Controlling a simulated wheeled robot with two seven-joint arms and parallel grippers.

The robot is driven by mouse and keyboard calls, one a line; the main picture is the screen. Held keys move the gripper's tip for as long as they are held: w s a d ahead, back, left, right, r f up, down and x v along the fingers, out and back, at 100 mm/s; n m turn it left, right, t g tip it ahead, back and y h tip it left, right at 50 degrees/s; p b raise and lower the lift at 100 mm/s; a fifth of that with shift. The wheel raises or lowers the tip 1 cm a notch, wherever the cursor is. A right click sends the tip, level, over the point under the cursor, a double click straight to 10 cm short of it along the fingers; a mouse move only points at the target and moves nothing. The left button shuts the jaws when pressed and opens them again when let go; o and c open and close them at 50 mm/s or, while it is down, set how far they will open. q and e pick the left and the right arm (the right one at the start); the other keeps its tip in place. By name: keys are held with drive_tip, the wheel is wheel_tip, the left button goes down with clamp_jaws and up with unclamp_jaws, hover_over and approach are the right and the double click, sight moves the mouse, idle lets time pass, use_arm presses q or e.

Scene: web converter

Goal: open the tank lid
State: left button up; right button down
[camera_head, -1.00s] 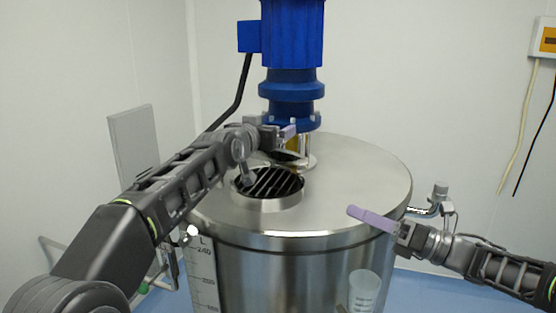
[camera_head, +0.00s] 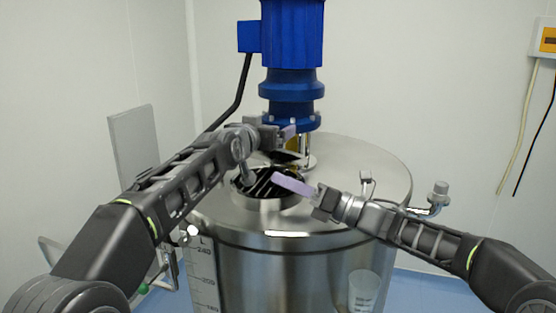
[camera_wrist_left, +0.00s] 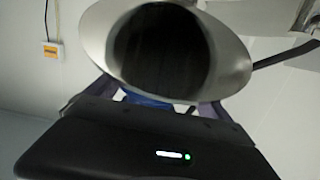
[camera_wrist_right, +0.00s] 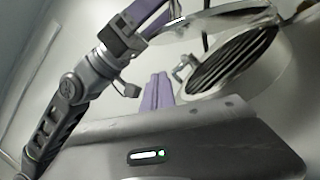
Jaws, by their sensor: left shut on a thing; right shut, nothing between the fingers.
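The steel tank (camera_head: 365,185) has a round hatch opening with a dark grate (camera_head: 250,185) in its top; the grate also shows in the right wrist view (camera_wrist_right: 235,60). The round lid (camera_wrist_right: 205,22) is raised off the opening; its rim and dark middle fill the upper left wrist view (camera_wrist_left: 85,45). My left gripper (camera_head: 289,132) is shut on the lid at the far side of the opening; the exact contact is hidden. My right gripper (camera_head: 277,178) is shut and empty, its purple tips above the right edge of the opening. They also show in the right wrist view (camera_wrist_right: 158,90).
A blue motor (camera_head: 291,60) stands over the tank's back, close behind my left gripper. A pipe fitting (camera_head: 437,198) rises at the tank's right edge. The right part of the tank top is largely bare.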

use_arm(q)
drive_tip(key=shift+f, duration=0.25)
use_arm(e)
drive_tip(key=shift+x, duration=1.15)
drive_tip(key=w+r, duration=0.1)
drive_tip(key=r, duration=0.1)
drive_tip(key=shift+w+d+r, duration=0.1)
drive_tip(key=shift+w+r, duration=0.25)
drive_tip(key=shift+w, duration=0.05)
drive_tip(key=shift+w+d+r, duration=0.1)
drive_tip(key=shift+w+r, duration=0.1)
drive_tip(key=shift+r, duration=0.1)
